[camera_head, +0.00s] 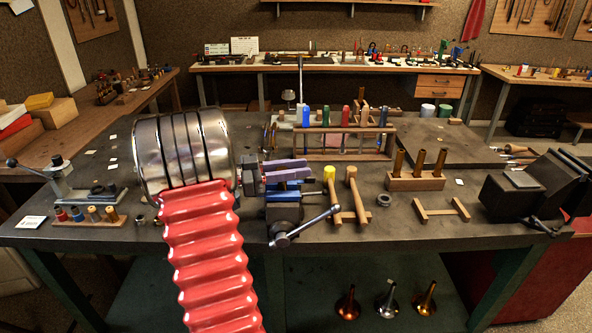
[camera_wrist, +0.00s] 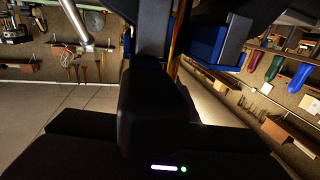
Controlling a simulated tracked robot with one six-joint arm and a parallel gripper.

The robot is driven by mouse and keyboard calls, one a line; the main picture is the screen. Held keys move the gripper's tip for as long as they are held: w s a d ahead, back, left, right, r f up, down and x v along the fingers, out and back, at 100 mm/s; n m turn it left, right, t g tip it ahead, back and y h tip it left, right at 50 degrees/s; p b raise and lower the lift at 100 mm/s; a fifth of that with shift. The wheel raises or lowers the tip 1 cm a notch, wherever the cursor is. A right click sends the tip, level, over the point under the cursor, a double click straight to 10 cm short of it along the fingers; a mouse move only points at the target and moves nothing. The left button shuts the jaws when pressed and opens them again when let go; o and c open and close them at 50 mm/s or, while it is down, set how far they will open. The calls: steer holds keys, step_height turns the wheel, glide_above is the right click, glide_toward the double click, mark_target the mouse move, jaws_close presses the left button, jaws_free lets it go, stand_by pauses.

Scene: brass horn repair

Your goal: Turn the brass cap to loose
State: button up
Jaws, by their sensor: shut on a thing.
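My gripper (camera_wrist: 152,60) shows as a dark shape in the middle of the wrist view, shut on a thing. A narrow brass-coloured strip (camera_wrist: 179,35), which I take for part of the brass cap, runs right beside the dark finger. The grip itself is mostly hidden, and I cannot tell how far the cap is turned. A blue vise (camera_head: 284,212) with purple jaw pads stands at the bench front.
A row of small bottles (camera_head: 90,214) sits at the left front.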

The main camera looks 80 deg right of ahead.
mark_target(284, 167)
steer(key=shift+n+h, duration=0.3)
steer(key=shift+h, duration=0.1)
steer(key=n+t+h, duration=0.2)
steer(key=h, duration=0.1)
steer(key=shift+w+d+n+t, duration=0.15)
steer(key=shift+d+n+t, duration=0.15)
steer(key=shift+d, duration=0.1)
steer(key=n+t+h, duration=0.2)
steer(key=t, duration=0.1)
steer(key=w+n+t+h, duration=0.1)
steer(key=h, duration=0.1)
steer(key=shift+d+n+t, duration=0.3)
steer(key=shift+d+n, duration=0.1)
steer(key=shift+w+d+n+t+h, duration=0.15)
steer(key=shift+n+t+h, duration=0.2)
steer(key=shift+n+t, duration=0.3)
steer(key=shift+w+d+n+t+h, duration=0.15)
steer(key=shift+n+t+h, duration=0.25)
steer(key=shift+t, duration=0.5)
steer(key=shift+w+n+t+h, duration=0.15)
steer(key=shift+n+t+h, duration=0.2)
steer(key=shift+n+t, duration=0.3)
steer(key=shift+w+n+t+h, duration=0.2)
steer(key=shift+n+t, duration=0.2)
steer(key=shift+t, duration=0.35)
steer(key=shift+w+n+t+h, duration=0.1)
steer(key=shift+w+n+t, duration=0.1)
steer(key=shift+n+t, duration=0.4)
steer(key=shift+w+t, duration=0.1)
steer(key=shift+t, duration=0.35)
